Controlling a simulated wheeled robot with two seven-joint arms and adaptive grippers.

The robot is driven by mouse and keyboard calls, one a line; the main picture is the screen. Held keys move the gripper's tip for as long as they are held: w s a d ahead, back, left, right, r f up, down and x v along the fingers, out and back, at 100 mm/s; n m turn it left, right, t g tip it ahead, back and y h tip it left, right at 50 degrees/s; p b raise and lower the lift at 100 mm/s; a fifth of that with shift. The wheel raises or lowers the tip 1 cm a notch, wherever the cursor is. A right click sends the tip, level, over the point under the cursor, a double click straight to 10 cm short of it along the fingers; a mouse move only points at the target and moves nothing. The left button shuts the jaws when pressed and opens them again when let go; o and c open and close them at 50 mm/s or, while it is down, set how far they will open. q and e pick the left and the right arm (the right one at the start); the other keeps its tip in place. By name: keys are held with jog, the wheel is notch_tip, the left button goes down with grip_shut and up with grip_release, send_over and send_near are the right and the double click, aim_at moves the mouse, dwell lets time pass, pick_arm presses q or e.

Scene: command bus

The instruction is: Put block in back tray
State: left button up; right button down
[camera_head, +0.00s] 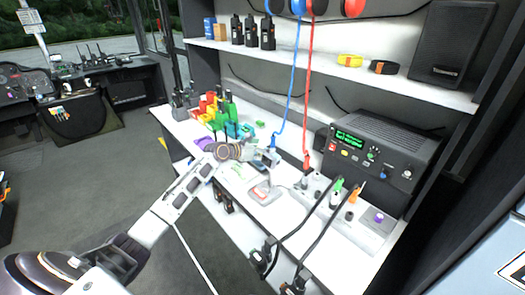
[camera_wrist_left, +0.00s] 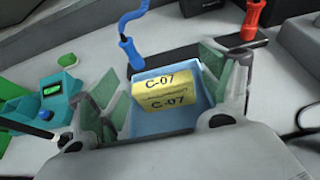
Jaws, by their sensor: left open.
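I cannot tell whether this is the back tray. My left gripper (camera_head: 266,158) is over the white bench in the head view; it also shows in the left wrist view (camera_wrist_left: 163,85). Its green-padded fingers are open, one on each side of the block, with visible gaps and no clear contact. In the head view the gripper hides the block. My right gripper is not in view.
The white bench (camera_head: 238,178) holds colored devices (camera_head: 222,112) at the back left and a black radio unit (camera_head: 372,155) at the right. A clear tray (camera_head: 264,193) stands nearer. A blue cord (camera_head: 293,75) and a red cord (camera_head: 309,90) hang close behind the gripper.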

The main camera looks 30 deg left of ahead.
pick_arm(q)
jog(key=shift+s+a+r, duration=0.25)
jog(key=shift+s, duration=0.4)
jog(key=shift+s+a+r, duration=0.25)
jog(key=shift+s, duration=0.4)
jog(key=shift+p+v, duration=0.35)
jog(key=shift+v, duration=0.4)
jog(key=p+v, duration=0.1)
jog(key=v, duration=0.6)
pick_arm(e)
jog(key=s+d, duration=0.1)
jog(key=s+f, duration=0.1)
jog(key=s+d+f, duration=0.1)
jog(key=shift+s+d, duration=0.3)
pick_arm(q)
jog(key=shift+s+r, duration=0.1)
jog(key=shift+r, duration=0.05)
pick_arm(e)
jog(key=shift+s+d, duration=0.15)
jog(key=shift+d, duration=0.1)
